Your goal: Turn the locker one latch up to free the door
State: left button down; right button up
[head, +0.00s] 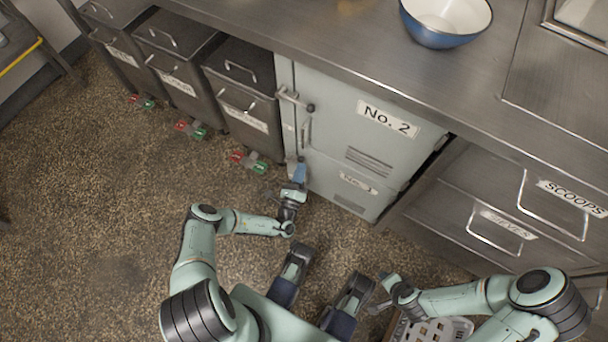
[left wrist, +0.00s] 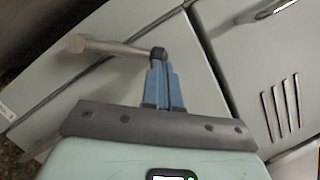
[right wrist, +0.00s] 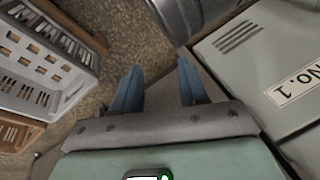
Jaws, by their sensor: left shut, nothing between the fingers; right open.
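Locker one is the lower pale green door (head: 326,183), under the No. 2 door. Its No. 1 label shows in the right wrist view (right wrist: 292,86). The latch (left wrist: 108,47) shows in the left wrist view as a grey lever, reaching left from a dark knob. In the head view my left gripper hides that spot. My left gripper (head: 300,170) is shut and empty at the locker's lower left edge. Its blue fingertips (left wrist: 160,66) are at the knob end of the lever; whether they touch cannot be told. My right gripper (right wrist: 157,82) is open and empty, away from the locker.
The No. 2 door (head: 365,145) above has its own latch (head: 296,99). Metal bins (head: 240,85) stand left of the locker, drawers (head: 490,215) to its right. The counter (head: 330,35) overhangs, with a blue bowl (head: 445,30). A white crate (right wrist: 45,55) lies near my right gripper.

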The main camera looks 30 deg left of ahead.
pick_arm(q)
jog(key=a+r+n+g+y+p, duration=0.1)
jog(key=a+r+n+g+p, duration=0.1)
jog(key=n, duration=0.5)
jog(key=shift+w+a+r+p, duration=0.25)
jog(key=shift+a+r+p, duration=0.55)
jog(key=shift+a, duration=0.95)
pick_arm(e)
jog(key=s+a+r+g, duration=0.1)
jog(key=s+a+r, duration=0.1)
jog(key=s+r, duration=0.2)
jog(key=shift+a+y, duration=0.25)
jog(key=shift+y, duration=0.15)
pick_arm(q)
jog(key=shift+s+a+r, duration=0.1)
jog(key=shift+a, duration=0.05)
pick_arm(e)
jog(key=shift+s, duration=0.1)
